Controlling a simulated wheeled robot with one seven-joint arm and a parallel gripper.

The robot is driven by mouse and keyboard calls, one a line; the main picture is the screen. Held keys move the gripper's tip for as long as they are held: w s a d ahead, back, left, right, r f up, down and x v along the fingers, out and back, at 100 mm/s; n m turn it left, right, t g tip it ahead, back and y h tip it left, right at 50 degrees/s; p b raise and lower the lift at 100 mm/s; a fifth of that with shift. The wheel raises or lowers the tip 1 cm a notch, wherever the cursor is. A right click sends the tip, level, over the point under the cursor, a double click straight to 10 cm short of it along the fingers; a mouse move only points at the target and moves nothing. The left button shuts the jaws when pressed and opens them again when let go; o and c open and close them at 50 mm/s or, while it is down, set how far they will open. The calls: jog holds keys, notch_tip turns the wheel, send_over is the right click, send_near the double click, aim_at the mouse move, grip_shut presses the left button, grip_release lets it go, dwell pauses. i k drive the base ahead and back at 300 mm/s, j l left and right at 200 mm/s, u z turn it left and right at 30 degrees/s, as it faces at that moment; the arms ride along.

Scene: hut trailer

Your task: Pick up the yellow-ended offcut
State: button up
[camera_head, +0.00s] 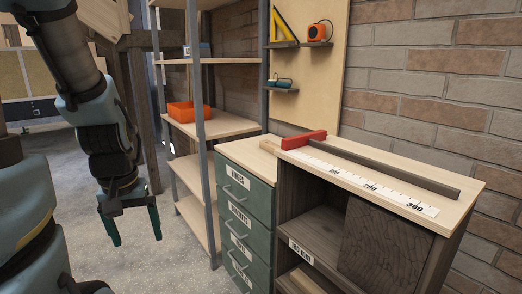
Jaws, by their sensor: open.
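I cannot make out a yellow-ended offcut in this view. A pale wooden piece (306,281) shows low in the open cabinet (424,240), under the shelf with the "150 mm" label (305,256); no yellow end can be seen on it. My gripper (133,238) hangs at the left, pointing down, with its two green fingers apart and nothing between them. It is over the floor, left of the shelving rack and well apart from the cabinet.
A dark bar with a red end (304,139) lies beside a white ruler (365,182) on the cabinet top. A green drawer unit (246,205) stands left of it. An orange bin (186,112) sits on the rack (210,128). The floor (130,270) around my gripper looks clear.

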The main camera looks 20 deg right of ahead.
aim_at(266, 145)
jog(key=i+l+u, duration=0.1)
jog(key=i+l, duration=1.05)
